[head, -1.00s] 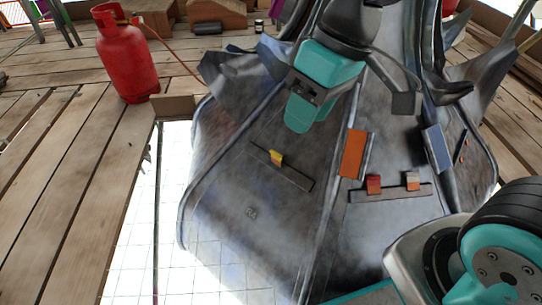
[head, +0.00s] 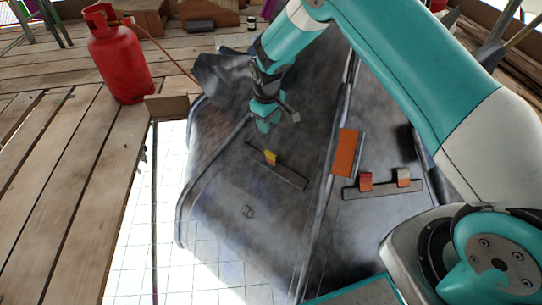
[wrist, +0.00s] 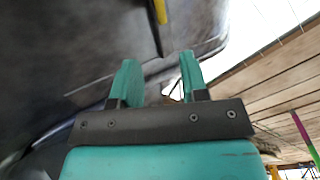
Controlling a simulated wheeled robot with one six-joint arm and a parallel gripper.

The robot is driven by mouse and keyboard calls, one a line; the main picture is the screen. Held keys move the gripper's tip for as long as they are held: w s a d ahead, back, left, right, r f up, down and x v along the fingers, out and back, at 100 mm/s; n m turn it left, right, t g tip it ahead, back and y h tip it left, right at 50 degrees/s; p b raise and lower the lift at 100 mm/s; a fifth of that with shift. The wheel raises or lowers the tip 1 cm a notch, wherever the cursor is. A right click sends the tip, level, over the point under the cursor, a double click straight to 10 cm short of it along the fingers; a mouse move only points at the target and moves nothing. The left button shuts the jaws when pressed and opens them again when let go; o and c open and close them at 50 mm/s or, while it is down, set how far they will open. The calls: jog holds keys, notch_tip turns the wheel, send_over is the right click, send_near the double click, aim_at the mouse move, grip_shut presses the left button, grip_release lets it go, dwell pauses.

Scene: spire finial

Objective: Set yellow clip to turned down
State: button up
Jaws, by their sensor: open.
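The yellow clip (head: 270,157) sits on a dark strip (head: 290,178) on the grey metal spire surface, left of the middle in the head view. It stands up from the strip there. In the wrist view a yellow piece (wrist: 160,12) shows at the top edge, partly cut off, beyond the fingers. My gripper (head: 264,124) is just above and behind the clip in the head view, apart from it. In the wrist view its two teal fingers (wrist: 157,78) are spread with nothing between them.
An orange plate (head: 346,153) is on the panel to the right. A red clip (head: 365,181) and an orange-brown clip (head: 403,177) sit on another dark strip (head: 350,193). A red gas cylinder (head: 120,60) stands on the planks at left. An open gap lies left of the spire.

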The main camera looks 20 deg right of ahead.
aim_at(271, 156)
jog(key=f+b, duration=0.1)
jog(key=f, duration=0.4)
jog(key=f+b, duration=0.2)
jog(key=f, duration=0.4)
jog(key=f+b, duration=0.1)
jog(key=f, duration=0.4)
jog(key=shift+w+d+f+b, duration=0.25)
jog(key=shift+d+f+b, duration=0.1)
jog(key=shift+f, duration=0.05)
grip_shut()
